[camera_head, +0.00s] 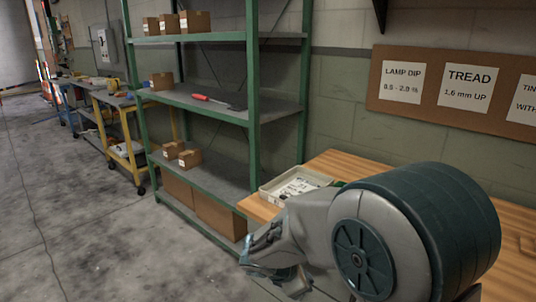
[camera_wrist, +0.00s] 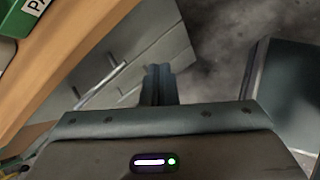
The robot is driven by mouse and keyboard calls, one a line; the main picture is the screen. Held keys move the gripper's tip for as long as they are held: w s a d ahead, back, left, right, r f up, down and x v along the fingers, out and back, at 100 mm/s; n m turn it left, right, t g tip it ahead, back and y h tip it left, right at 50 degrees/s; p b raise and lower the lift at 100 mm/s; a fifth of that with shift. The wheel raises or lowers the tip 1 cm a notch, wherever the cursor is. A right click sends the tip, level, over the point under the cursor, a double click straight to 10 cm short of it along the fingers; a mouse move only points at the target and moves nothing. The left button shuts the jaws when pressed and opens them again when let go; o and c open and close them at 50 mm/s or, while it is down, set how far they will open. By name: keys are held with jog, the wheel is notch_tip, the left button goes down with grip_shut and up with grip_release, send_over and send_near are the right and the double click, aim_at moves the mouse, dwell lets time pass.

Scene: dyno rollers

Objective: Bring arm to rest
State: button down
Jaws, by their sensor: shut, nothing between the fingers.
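My gripper (camera_head: 275,270) is at the lower middle of the head view, in front of the wooden bench (camera_head: 335,162) and beside the green shelf rack. Its fingers are together and hold nothing. In the wrist view the closed fingers (camera_wrist: 158,85) point out over the grey floor, next to the bench's edge and a grey cabinet front with a bar handle. My arm is bent, and its large rounded joint hides much of the bench top in the head view.
A tray (camera_head: 295,185) with small items sits on the bench's left end. The green shelf rack (camera_head: 254,90) holds several cardboard boxes and a red-handled tool (camera_head: 212,99). A sign board (camera_head: 450,82) hangs on the wall. Open concrete floor (camera_head: 110,240) lies to the left.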

jog(key=s+d+r+m+y+p, duration=0.2)
jog(key=s+r+m+p, duration=0.3)
jog(key=r, duration=0.4)
jog(key=s+d+r+m+g+y+p, duration=0.1)
jog(key=s+d+r+m+y+p, duration=0.1)
jog(key=s+r+m+p, duration=0.4)
jog(key=s+d+r+m+g+y+p, duration=0.1)
jog(key=s+r+m+y+p, duration=0.1)
jog(key=s+r+m+p, duration=0.4)
notch_tip(320, 180, up, 7)
jog(key=m+p, duration=0.1)
jog(key=m, duration=0.2)
jog(key=shift+d+f+m, duration=0.15)
jog(key=shift+d+m, duration=0.15)
jog(key=shift+d, duration=0.1)
